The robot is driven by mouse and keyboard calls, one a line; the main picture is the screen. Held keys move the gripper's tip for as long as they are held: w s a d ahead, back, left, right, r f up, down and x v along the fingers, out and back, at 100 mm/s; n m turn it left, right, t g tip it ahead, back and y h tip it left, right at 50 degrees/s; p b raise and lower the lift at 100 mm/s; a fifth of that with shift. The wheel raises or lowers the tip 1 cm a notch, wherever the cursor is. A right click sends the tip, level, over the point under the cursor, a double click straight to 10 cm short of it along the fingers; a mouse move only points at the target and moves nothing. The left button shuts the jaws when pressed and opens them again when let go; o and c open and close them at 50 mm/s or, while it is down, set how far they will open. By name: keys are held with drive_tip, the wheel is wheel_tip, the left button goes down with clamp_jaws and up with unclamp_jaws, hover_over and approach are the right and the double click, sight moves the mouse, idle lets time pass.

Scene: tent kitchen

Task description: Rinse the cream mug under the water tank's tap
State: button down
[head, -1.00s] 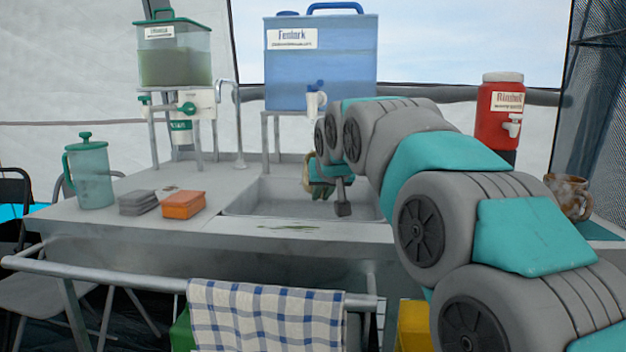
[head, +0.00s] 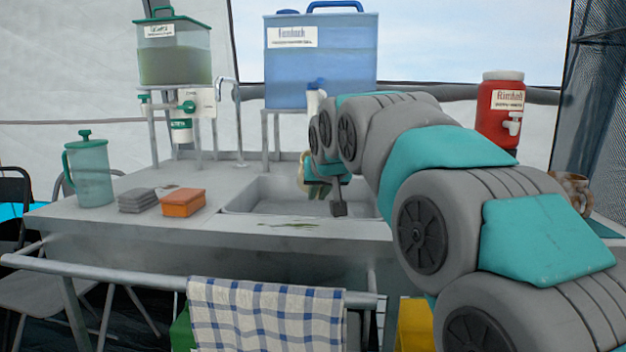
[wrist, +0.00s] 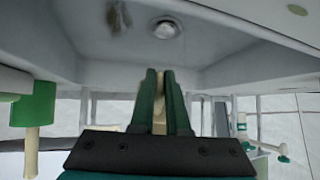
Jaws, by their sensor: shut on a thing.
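The cream mug (head: 303,172) shows only as a pale sliver at my gripper over the sink; the arm hides most of it. My gripper (head: 319,189) is shut on it. In the wrist view, a narrow cream strip (wrist: 160,90) shows between the green fingers of my gripper (wrist: 161,75); I cannot tell the mug's tilt. The blue tank (head: 330,70) stands on a stand behind the sink. Its tap (head: 315,97), white with a blue handle, is above the gripper and partly hidden by my arm. I see no running water.
The sink basin (head: 260,195) is below, and its drain (wrist: 165,28) shows in the wrist view. A green-lidded tank (head: 175,55) and a thin faucet (head: 238,120) stand to the left. A red dispenser (head: 499,115) and brown mug (head: 570,185) are right, beyond my arm.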

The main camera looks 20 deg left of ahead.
drive_tip(key=s+d+b, duration=0.1)
drive_tip(key=s+d, duration=0.3)
drive_tip(key=s, duration=0.1)
drive_tip(key=shift+s+b, duration=0.25)
drive_tip(key=shift+b, duration=0.1)
idle(1.4)
drive_tip(key=shift+p+v, duration=0.5)
drive_tip(key=shift+v, duration=2.3)
drive_tip(key=shift+s+d+r, duration=0.1)
drive_tip(key=shift+d+r, duration=0.15)
drive_tip(key=shift+d, duration=0.1)
drive_tip(key=shift+f, duration=0.1)
